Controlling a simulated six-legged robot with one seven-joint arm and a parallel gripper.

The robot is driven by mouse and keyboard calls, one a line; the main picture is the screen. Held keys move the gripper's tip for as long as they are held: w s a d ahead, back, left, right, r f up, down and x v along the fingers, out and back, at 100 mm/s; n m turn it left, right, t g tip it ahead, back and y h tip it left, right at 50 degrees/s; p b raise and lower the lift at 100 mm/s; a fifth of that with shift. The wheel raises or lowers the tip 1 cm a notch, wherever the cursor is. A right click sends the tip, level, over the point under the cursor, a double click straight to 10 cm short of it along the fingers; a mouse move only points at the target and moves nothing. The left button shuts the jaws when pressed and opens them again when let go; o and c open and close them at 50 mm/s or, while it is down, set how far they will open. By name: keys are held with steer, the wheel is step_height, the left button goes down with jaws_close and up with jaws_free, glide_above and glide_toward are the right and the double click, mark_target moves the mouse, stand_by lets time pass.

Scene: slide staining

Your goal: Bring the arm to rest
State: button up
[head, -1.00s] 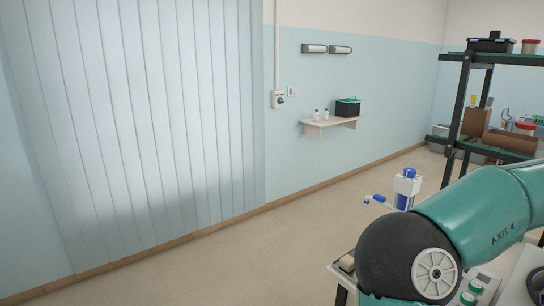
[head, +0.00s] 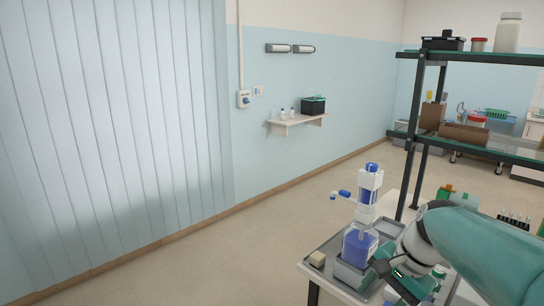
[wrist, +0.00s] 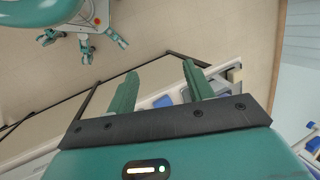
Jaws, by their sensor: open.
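My gripper (wrist: 161,78) is open in the wrist view, its two teal fingers apart with nothing held between them. Bench edges, a grey tray and blue items show beyond the fingers. In the head view my teal arm comes in from the lower right and bends down over the bench (head: 318,270). A white dispenser with blue liquid (head: 360,246) stands upright on the bench just left of the arm's bend.
A dark-framed rack (head: 419,120) with bottles and boxes rises behind the arm at the right. A small wall shelf (head: 297,122) holds a black box and small bottles. The floor (head: 200,265) at the left is clear.

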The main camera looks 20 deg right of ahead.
steer(key=s+a+n+t+h, duration=0.3)
steer(key=a+n, duration=1)
steer(key=a, duration=0.5)
steer(key=shift+s+a+r+n, duration=0.3)
steer(key=shift+s+r, duration=0.15)
steer(key=c, duration=0.3)
steer(key=shift+d, duration=0.1)
steer(key=shift+c, duration=0.2)
